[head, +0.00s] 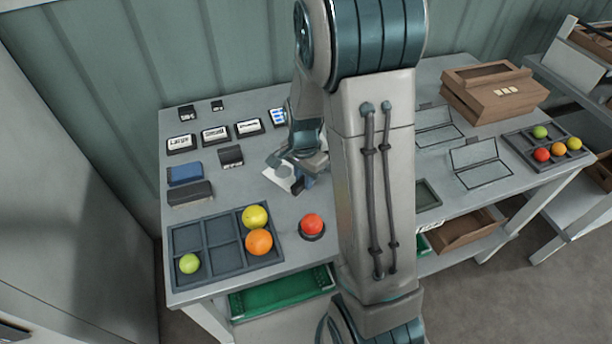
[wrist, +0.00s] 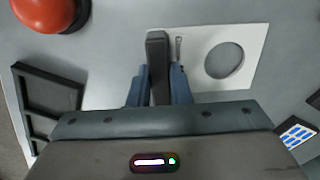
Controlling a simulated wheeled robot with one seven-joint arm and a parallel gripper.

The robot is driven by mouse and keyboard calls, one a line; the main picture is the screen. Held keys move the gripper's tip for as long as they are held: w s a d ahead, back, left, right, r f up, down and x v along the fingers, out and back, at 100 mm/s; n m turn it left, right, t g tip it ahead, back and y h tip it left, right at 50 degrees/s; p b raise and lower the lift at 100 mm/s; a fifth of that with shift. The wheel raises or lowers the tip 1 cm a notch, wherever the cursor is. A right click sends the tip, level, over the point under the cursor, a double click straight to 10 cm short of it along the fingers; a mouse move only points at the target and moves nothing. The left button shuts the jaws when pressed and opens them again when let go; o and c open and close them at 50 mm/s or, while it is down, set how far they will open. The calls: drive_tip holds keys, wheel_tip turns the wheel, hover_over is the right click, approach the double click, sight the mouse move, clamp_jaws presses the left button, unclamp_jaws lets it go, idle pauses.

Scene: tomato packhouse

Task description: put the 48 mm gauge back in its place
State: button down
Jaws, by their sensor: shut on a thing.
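My gripper (head: 303,181) is over the table's front middle, left of my arm's upright link. In the wrist view its blue fingers (wrist: 158,84) are shut on a dark upright grip (wrist: 157,44). The grip stands at one end of a white plate with a round hole, which I take for the gauge (wrist: 258,50). The white plate also shows in the head view (head: 275,177), partly hidden by my gripper. It looks level, close to the tabletop; I cannot tell if it touches. No size mark is readable on it.
A red button (head: 312,224) and a dark sorting tray (head: 180,224) with several tomatoes are near. Label signs (head: 215,133) and dark blocks (head: 190,192) stand at the left. Outlined panels (head: 480,160), a wooden box (head: 490,95) and another tray (head: 575,143) are at the right.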

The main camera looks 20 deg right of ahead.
drive_tip(key=shift+f, duration=0.25)
drive_tip(key=c, duration=1.3)
unclamp_jaws()
drive_tip(key=shift+c, duration=1.3)
drive_tip(key=shift+r, duration=0.1)
drive_tip(key=shift+r+p, duration=2.55)
drive_tip(key=shift+r, duration=0.9)
